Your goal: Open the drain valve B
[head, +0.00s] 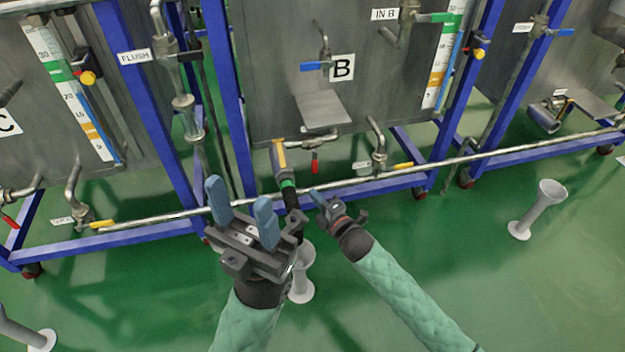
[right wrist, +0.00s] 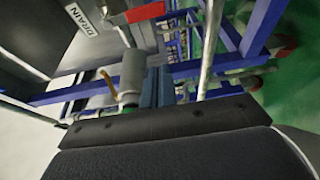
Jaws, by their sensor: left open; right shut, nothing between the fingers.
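Tank B (head: 280,75) stands in the middle of the head view, marked with a large B sign (head: 342,67). Below its bottom edge, a short pipe carries a valve with a red lever (head: 315,162) that hangs down across the pipe. The right wrist view shows the red lever (right wrist: 145,12) beside a DRAIN label (right wrist: 83,18). My right gripper (head: 325,200) is shut and empty, below the red lever and apart from it; its closed blue fingers show in the wrist view (right wrist: 156,88). My left gripper (head: 242,212) is open and empty, further left, in front of the lower rail.
A grey cylinder with a yellow strip (head: 279,157) hangs left of the red lever. A yellow-handled valve (head: 402,166) is to its right. A long horizontal pipe (head: 480,156) and blue frame rail (head: 540,150) cross the front. A white funnel stand (head: 301,285) is partly behind my left gripper.

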